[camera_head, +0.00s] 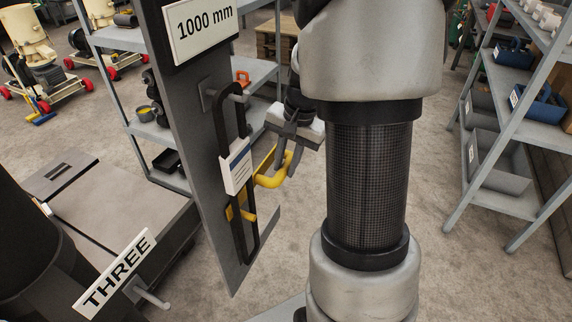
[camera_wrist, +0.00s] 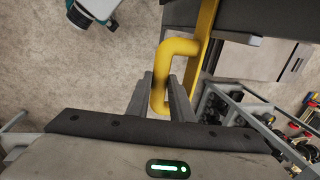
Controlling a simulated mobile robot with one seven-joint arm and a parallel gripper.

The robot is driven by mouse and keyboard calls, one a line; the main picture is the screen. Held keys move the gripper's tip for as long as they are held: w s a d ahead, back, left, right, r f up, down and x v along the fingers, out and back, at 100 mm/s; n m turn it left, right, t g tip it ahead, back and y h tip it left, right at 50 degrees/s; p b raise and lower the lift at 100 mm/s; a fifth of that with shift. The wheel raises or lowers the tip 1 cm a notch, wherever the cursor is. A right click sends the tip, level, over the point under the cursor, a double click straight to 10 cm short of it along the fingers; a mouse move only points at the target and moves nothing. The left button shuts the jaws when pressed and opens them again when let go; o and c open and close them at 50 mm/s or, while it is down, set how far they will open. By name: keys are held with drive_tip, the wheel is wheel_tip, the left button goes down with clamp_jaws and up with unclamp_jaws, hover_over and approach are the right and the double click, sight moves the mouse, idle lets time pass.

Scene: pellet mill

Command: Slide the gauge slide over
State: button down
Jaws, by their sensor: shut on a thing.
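The gauge slide is a white block (camera_head: 237,170) with a blue band, set on a black upright rail frame (camera_head: 226,125) on a grey panel (camera_head: 190,110). A yellow bent handle (camera_head: 268,181) sticks out beside the block; it also shows in the wrist view (camera_wrist: 174,47). My gripper (camera_head: 287,160) is at the handle, to the right of the block. In the wrist view its two fingers (camera_wrist: 160,100) stand on either side of the yellow bar, shut on it. The far side of the handle behind the fingers is partly hidden.
A sign reading 1000 mm (camera_head: 204,24) tops the panel. A THREE label (camera_head: 115,272) is at lower left. Grey shelves with bins (camera_head: 497,160) stand at the right, another shelf (camera_head: 150,130) behind the panel. Open floor (camera_head: 300,225) lies below my gripper.

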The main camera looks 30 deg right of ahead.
drive_tip(key=shift+w+r, duration=0.15)
drive_tip(key=shift+r, duration=0.2)
drive_tip(key=c, duration=1.7)
unclamp_jaws()
drive_tip(key=shift+c, duration=0.2)
drive_tip(key=shift+o, duration=0.8)
drive_tip(key=shift+f, duration=0.1)
wheel_tip(320, 180, up, 17)
drive_tip(key=s+d+p, duration=0.1)
drive_tip(key=s+d, duration=0.1)
drive_tip(key=s, duration=0.1)
drive_tip(key=shift+p, duration=0.3)
